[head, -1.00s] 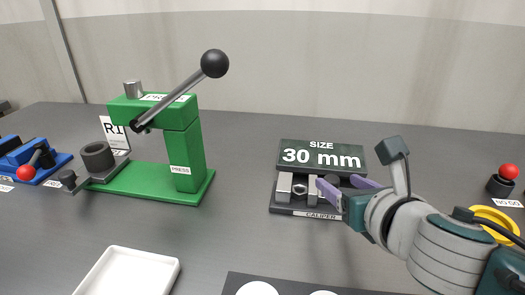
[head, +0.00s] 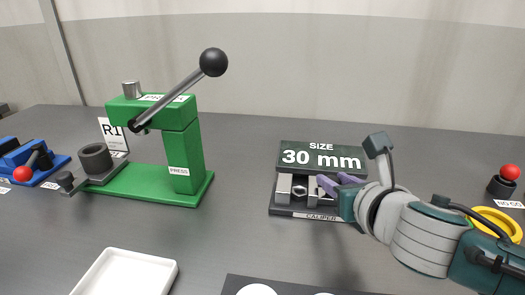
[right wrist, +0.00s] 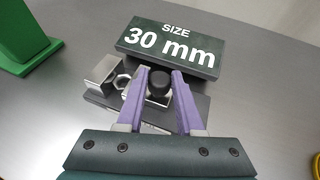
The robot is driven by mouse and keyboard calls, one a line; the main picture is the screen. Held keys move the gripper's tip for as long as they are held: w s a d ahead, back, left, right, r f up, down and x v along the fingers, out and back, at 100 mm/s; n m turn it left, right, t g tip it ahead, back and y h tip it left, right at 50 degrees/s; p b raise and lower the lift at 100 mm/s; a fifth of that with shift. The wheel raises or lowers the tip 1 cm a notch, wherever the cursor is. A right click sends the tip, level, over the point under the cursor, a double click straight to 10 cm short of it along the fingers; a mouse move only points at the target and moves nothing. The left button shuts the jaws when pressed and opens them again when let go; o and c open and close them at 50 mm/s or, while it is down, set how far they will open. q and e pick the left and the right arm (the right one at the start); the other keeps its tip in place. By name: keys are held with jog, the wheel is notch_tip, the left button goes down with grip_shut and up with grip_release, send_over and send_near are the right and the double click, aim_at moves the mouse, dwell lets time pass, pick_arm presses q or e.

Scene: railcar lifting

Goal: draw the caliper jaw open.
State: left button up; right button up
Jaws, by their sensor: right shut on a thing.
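The caliper (head: 279,209) stands on the table with a dark base, a silver block (head: 284,187) at its left and a hex nut (head: 300,190) beside that block. A second silver block, the sliding jaw (head: 312,187), stands right of the nut. My right gripper (head: 335,183) reaches in from the right. In the right wrist view its purple fingers (right wrist: 161,78) are shut on a round dark knob (right wrist: 160,84) by the sliding jaw. The fingers partly hide the jaw and the right part of the caliper. My left gripper is not in view.
A sign reading "SIZE 30 mm" (head: 322,158) stands right behind the caliper. A green press (head: 183,150) with a long lever is at the left. A white tray (head: 125,272) lies in front. A red-topped button (head: 506,178) and yellow ring (head: 497,222) are at the right.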

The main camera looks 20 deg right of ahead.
grip_shut()
dwell(0.6)
jog(key=shift+s+d+r+p, duration=0.1)
jog(key=shift+s+d+p, duration=0.15)
jog(key=shift+s+d, duration=0.25)
jog(key=shift+s+d+p, duration=0.2)
jog(key=shift+s+d, duration=0.05)
jog(key=shift+d, duration=0.45)
jog(key=o, duration=0.9)
grip_release()
jog(key=shift+d, duration=0.1)
jog(key=shift+c, duration=0.2)
